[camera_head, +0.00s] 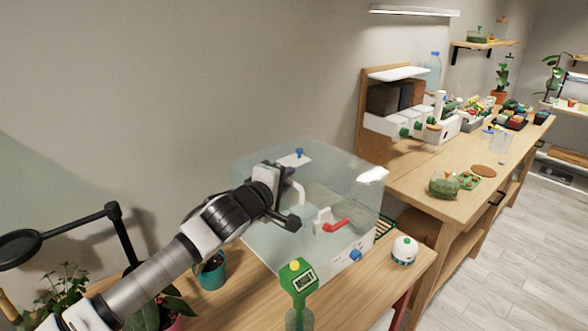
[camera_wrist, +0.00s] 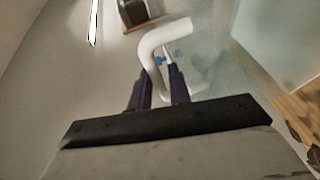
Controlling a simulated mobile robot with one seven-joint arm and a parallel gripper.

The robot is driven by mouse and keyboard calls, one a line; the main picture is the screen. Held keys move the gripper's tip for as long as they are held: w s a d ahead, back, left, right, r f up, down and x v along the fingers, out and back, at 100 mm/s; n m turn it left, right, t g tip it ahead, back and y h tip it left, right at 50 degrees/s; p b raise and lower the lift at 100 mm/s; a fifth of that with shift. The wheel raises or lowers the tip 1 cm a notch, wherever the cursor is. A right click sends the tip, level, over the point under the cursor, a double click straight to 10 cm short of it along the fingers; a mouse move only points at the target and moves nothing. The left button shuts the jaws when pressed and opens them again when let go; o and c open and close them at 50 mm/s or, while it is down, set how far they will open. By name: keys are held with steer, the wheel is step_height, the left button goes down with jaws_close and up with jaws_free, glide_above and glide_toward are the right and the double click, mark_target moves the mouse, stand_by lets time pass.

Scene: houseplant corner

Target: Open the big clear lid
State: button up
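The big clear lid (camera_head: 352,182) is a boxy, see-through cover. It appears to sit down on its white base (camera_head: 350,262) on the wooden bench. A white bent handle (camera_head: 297,190) is on the lid's left side, partly hidden by my gripper. My gripper (camera_head: 290,199) is at this handle. In the wrist view, the handle (camera_wrist: 167,38) curves down between the two dark fingers (camera_wrist: 160,88). The fingers stand apart, with the handle close to the left one and a gap showing towards the right one. Firm contact cannot be made out.
A red-handled item (camera_head: 335,226) shows at the lid's front. A green moisture meter (camera_head: 298,278), a small white round device (camera_head: 404,250) and a teal pot (camera_head: 211,272) stand close by. A black-armed magnifier (camera_head: 112,212) rises at left. A wooden bench (camera_head: 425,190) with a machine extends right.

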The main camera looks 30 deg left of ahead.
steer(key=shift+w, duration=0.15)
jaws_close()
steer(key=shift+a+b, duration=0.1)
steer(key=shift+b, duration=0.6)
